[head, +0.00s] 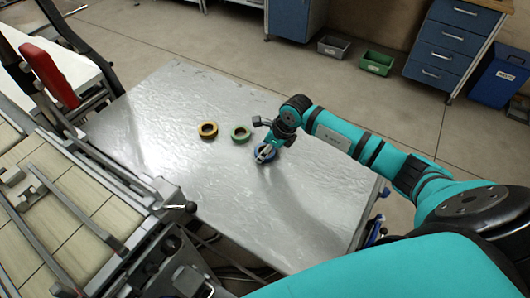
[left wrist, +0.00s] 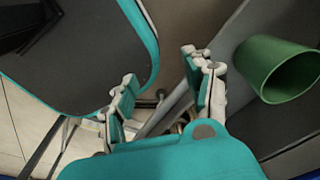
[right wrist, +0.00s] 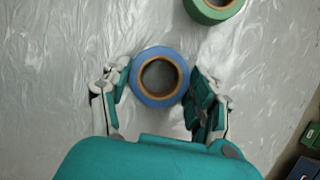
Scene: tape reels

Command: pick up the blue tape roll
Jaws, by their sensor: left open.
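The blue tape roll (right wrist: 141,84) lies flat on the metal table (head: 165,95), with a brown core and an open centre. In the head view the roll (head: 265,158) is partly hidden by my right gripper (head: 265,153), which is over it. In the right wrist view the fingers of my right gripper (right wrist: 160,88) stand on both sides of the roll, very close to its rim. I cannot tell whether they press on it. My left gripper (left wrist: 163,80) is open and empty, away from the table, and shows only in the left wrist view.
A green tape roll (head: 241,138) and a yellow tape roll (head: 208,124) lie to the left of the blue one. A conveyor (head: 70,200) runs along the table's left side. A green cylindrical container (left wrist: 280,70) is near my left gripper. The table's front is clear.

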